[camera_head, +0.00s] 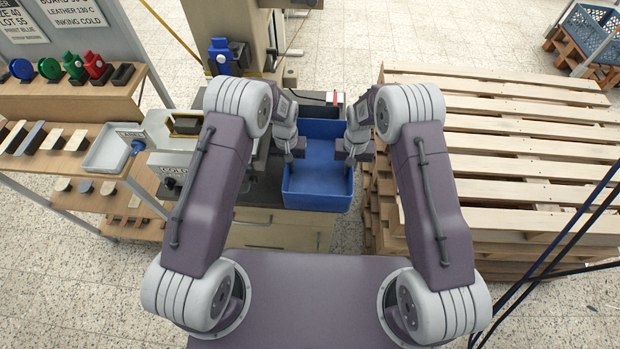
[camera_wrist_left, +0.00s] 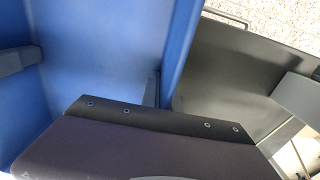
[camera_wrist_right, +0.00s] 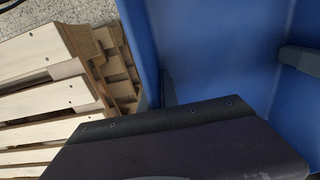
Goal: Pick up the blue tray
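The blue tray (camera_head: 318,201) is empty and upright in the middle of the head view, between my arms. My left gripper (camera_head: 293,152) is at its left side wall and my right gripper (camera_head: 346,153) at its right side wall. In the left wrist view the tray wall (camera_wrist_left: 180,45) runs down to the middle of the gripper, with a finger close against its inner face. The right wrist view shows the same at the other wall (camera_wrist_right: 138,40). Both grippers look shut on the walls; the outer fingers are mostly hidden. Whether the tray's base touches its support is hidden.
A stack of wooden pallets (camera_head: 510,145) stands close on the right. A shelf unit (camera_head: 65,102) with stamps and a small white tray (camera_head: 107,150) is on the left. A machine (camera_head: 237,25) stands behind. A drawer cabinet (camera_head: 270,237) is below the tray.

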